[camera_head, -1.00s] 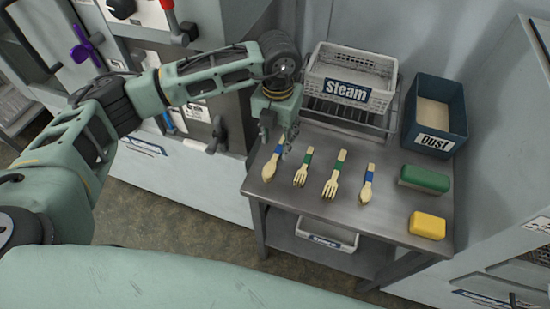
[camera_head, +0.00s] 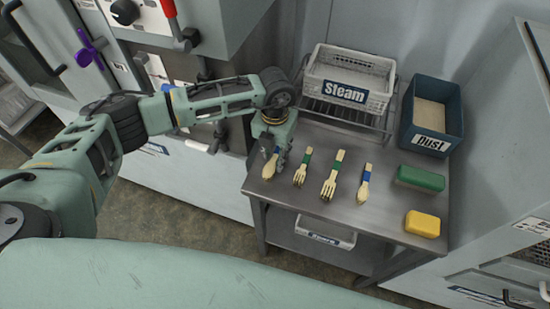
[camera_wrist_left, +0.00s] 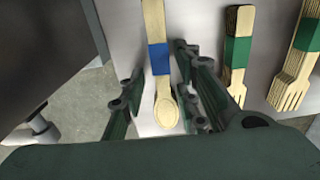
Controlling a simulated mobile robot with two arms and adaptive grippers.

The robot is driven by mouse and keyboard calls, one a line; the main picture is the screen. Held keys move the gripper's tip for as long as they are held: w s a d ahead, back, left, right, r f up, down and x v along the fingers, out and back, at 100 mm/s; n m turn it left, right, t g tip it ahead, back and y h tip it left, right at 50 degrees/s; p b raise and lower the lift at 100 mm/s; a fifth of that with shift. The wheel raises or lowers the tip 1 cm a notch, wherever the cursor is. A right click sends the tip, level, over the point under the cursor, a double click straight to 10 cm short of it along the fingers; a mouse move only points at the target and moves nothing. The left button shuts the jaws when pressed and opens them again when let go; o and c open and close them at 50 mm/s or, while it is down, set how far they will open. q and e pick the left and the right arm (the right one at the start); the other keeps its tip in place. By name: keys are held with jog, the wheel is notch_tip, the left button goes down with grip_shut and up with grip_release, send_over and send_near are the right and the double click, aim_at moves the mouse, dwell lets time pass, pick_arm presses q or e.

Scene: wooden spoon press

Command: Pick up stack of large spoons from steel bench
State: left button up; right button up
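The stack of large spoons (camera_head: 268,171), pale wood with a blue band, lies at the left end of the steel bench (camera_head: 310,206). My left gripper (camera_head: 277,154) is over this stack, pointing down, and hides part of it in the head view. In the left wrist view the large spoons (camera_wrist_left: 163,100) show between the two spread fingers, bowl end toward the palm. I see gaps on both sides, so the gripper is open and not holding them. My right gripper is not in view.
To the right lie green-banded small forks (camera_head: 302,168), large forks (camera_head: 331,177) and blue-banded smaller spoons (camera_head: 365,187). Behind stand the white Steam basket (camera_head: 347,95) and blue Dust bin (camera_head: 431,118). A green block (camera_head: 420,178) and yellow block (camera_head: 422,224) sit at right.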

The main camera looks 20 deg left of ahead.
pick_arm(q)
grip_shut()
jog(key=shift+r, duration=0.15)
